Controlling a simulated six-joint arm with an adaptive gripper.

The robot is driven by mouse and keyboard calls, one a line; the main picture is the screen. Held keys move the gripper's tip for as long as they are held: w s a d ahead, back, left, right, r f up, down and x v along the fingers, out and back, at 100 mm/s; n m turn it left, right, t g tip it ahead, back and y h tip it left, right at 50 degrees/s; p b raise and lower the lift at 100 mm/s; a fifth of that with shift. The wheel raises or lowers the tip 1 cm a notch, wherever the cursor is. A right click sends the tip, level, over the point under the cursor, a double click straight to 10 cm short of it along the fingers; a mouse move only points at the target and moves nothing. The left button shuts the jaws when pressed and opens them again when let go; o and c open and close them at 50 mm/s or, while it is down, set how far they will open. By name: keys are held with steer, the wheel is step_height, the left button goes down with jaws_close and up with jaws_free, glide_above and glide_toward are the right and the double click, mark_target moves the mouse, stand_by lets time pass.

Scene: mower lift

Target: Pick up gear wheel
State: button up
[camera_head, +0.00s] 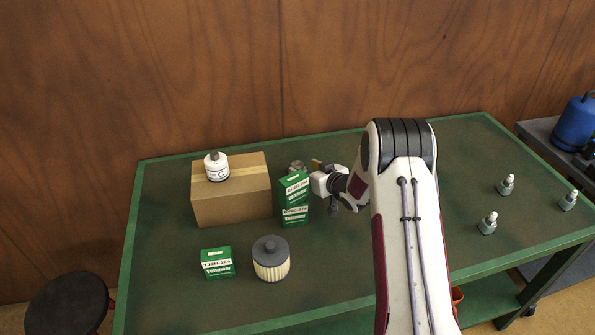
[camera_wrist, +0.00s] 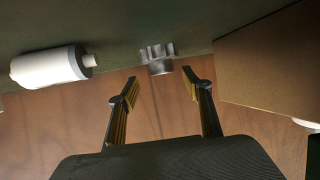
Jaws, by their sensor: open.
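The gear wheel (camera_wrist: 160,56) is a small grey metal toothed part on the table, seen in the wrist view just beyond my fingertips. In the head view the gear wheel (camera_head: 297,166) shows partly behind the stacked green boxes. My gripper (camera_wrist: 160,82) is open and empty, its two yellow-padded fingers apart and lined up on either side of the gear wheel, with a small gap before it. In the head view my gripper (camera_head: 317,165) is right of the gear wheel, partly hidden by my own wrist.
Stacked green boxes (camera_head: 294,200) stand in front of the gear wheel. A cardboard box (camera_head: 232,205) with a white canister (camera_head: 216,167) on top is to the left. A white cylinder (camera_wrist: 48,67) lies left in the wrist view. A yellowish filter (camera_head: 271,261) stands in front.

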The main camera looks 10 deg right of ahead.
mark_target(298, 164)
steer(key=shift+w+a, duration=0.1)
stand_by(0.3)
steer(key=shift+x, duration=2.5)
steer(key=shift+a, duration=0.1)
steer(key=shift+r, duration=0.1)
jaws_close()
